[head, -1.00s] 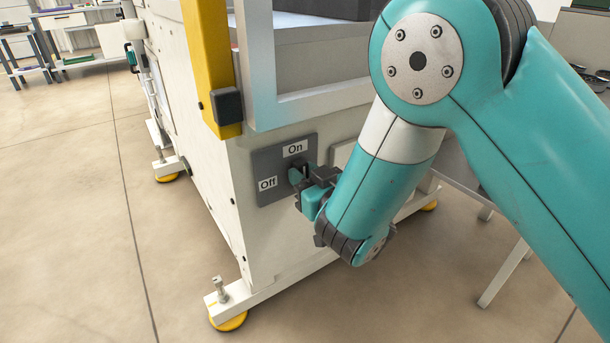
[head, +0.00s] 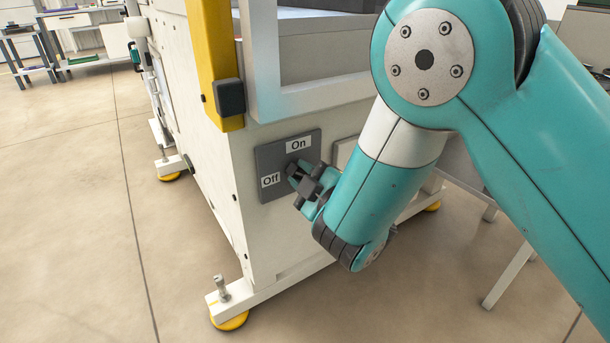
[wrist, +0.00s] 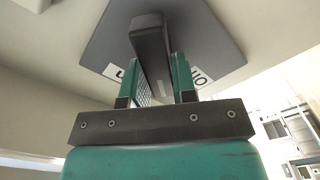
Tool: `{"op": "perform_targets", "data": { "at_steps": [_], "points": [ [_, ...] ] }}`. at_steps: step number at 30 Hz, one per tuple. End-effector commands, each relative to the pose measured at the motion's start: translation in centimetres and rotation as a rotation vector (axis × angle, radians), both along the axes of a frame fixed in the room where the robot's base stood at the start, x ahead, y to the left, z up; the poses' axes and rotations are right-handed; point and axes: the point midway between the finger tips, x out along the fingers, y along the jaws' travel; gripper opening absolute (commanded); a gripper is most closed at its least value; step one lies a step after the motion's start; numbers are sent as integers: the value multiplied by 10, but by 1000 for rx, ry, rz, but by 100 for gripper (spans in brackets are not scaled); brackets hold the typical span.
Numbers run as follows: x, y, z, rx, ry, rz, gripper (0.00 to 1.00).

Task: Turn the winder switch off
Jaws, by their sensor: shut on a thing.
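The winder switch is a grey plate (head: 275,153) on the corner of the white machine, with an "On" label (head: 299,144) at the top and an "Off" label (head: 271,180) at the left. My gripper (head: 296,176) is at the plate and tilted. In the wrist view, the black switch handle (wrist: 150,38) stands between my two teal fingers, which are shut on it. A small white mark shows on the handle, between the two labels in that view. My fingers partly cover both labels there. In the head view my gripper mostly hides the handle.
The machine's yellow post (head: 213,55) with a black block (head: 230,97) rises above the plate. A machine foot (head: 229,318) stands on the floor below. Open floor (head: 70,220) lies to the left. A table leg (head: 507,275) is at the right.

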Motion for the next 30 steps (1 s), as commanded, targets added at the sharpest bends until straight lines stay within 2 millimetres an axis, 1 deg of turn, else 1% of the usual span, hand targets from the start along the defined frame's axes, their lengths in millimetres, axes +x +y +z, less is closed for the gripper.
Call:
{"op": "perform_targets", "data": {
  "at_steps": [6,15,21,30],
  "points": [
    [-2,1,-4,-172,-112,3,2],
    [-3,2,-6,-380,-252,3,2],
    [-3,2,-8,-479,-318,3,2],
    [-3,2,-9,-552,-367,3,2]
  ]
}}
